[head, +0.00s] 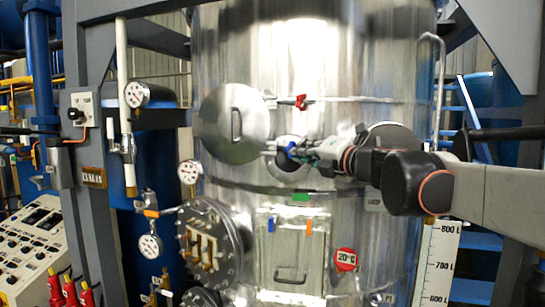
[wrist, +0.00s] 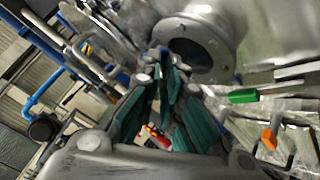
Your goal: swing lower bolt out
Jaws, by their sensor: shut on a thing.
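My gripper (head: 303,152) is at the front of the steel tank, between the round polished hatch cover (head: 235,123) and the dark round flange on the right. Its fingers are closed around a small part with a blue end (head: 290,148), which I take to be the lower bolt. The fingers hide most of it. A red-handled upper bolt (head: 301,102) sits above, to the right of the hatch cover. In the wrist view the dark green finger pads of my gripper (wrist: 163,72) converge just below a flanged round opening (wrist: 197,48).
An open round port (head: 290,172) lies just below my gripper. A green tab (head: 301,197) and a rectangular door (head: 291,262) with blue and orange tabs are lower down. Gauges (head: 190,172) and a bolted sight flange (head: 208,243) stand to the left.

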